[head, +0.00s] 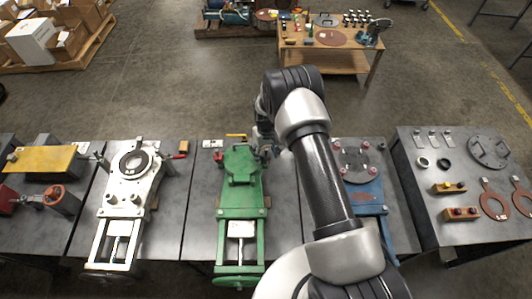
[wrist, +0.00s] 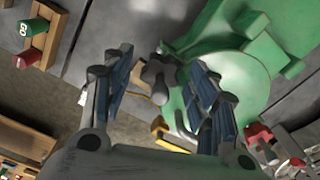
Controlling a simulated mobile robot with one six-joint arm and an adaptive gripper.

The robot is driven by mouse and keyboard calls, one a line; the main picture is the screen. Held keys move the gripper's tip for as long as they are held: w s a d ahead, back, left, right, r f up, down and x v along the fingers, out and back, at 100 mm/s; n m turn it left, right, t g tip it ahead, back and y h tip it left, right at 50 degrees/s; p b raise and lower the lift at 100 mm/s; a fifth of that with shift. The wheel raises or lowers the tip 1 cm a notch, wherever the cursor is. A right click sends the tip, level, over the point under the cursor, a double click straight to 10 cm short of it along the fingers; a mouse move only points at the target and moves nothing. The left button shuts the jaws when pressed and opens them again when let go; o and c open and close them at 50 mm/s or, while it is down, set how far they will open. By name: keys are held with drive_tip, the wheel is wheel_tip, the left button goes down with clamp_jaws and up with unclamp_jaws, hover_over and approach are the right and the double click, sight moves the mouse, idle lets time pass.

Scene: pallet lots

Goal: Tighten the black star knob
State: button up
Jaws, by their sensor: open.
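A dark knob (wrist: 155,76) with lobes, seemingly the black star knob, shows between my fingertips in the wrist view, at the edge of the green valve body (wrist: 235,80). My gripper (wrist: 162,68) is open, with one finger on each side of the knob. I see gaps, and cannot tell whether either finger touches it. In the head view the green valve (head: 240,163) lies on the middle bench, and my gripper (head: 265,150) is at its right side. My arm and gripper mostly hide the knob there.
A white valve (head: 132,185) lies on the bench to the left, and a blue one (head: 366,190) to the right. A yellow bar (head: 236,136) lies behind the green valve. A right-hand bench (head: 415,190) holds rings, plates and small blocks. A wooden table (head: 325,60) stands farther back.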

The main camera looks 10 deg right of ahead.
wheel_tip(320, 180, up, 12)
drive_tip(key=shift+r, duration=0.1)
idle(0.5)
drive_tip(key=shift+a, duration=0.1)
